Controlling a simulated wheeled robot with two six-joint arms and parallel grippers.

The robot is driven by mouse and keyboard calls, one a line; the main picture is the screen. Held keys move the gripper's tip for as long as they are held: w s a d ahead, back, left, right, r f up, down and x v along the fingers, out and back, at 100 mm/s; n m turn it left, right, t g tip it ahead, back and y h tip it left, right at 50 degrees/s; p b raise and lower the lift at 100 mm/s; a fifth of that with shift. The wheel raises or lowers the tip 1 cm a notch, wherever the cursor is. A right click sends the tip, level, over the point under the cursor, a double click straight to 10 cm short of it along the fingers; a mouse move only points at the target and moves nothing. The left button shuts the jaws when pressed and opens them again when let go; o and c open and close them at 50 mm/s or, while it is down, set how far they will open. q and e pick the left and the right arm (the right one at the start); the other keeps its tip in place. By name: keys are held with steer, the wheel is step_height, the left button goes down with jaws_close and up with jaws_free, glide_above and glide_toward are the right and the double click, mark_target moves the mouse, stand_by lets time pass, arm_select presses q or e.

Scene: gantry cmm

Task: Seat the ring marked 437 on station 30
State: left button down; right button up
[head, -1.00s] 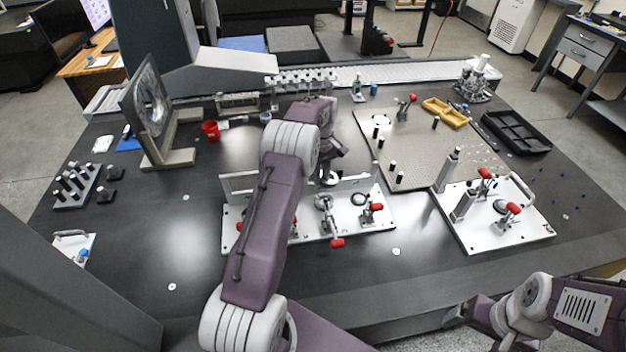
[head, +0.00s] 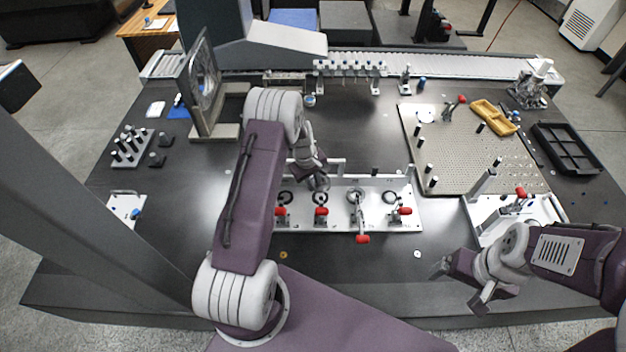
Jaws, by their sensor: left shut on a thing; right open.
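A white fixture plate (head: 345,223) lies mid-table with several round stations in a row, each with a red-handled clamp. The clamp (head: 362,238) at the third station from the left has its handle swung toward the front, unlike the others. My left gripper (head: 318,182) is over the back edge of the plate, near the second station (head: 320,198). It is shut on a small grey piece, seemingly a ring, largely hidden by the fingers. No ring marking or station number is legible. My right gripper (head: 459,286) is open and empty by the table's front edge, right of the plate.
A second white clamp plate (head: 484,212) and a perforated plate with posts (head: 462,150) stand to the right. A black tray (head: 568,150) lies beyond. An upright framed disc (head: 203,85) and a peg block (head: 128,148) stand left. Table front is mostly clear.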

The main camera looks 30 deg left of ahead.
mark_target(315, 200)
arm_select(q)
steer(key=shift+f+b, duration=2.6)
steer(key=shift+f, duration=0.7)
steer(key=shift+r, duration=0.1)
steer(key=shift+r, duration=0.1)
steer(key=shift+p, duration=0.7)
steer(key=shift+g, duration=0.3)
steer(key=shift+f+b, duration=0.4)
steer(key=shift+f, duration=0.3)
steer(key=c, duration=1.3)
jaws_free()
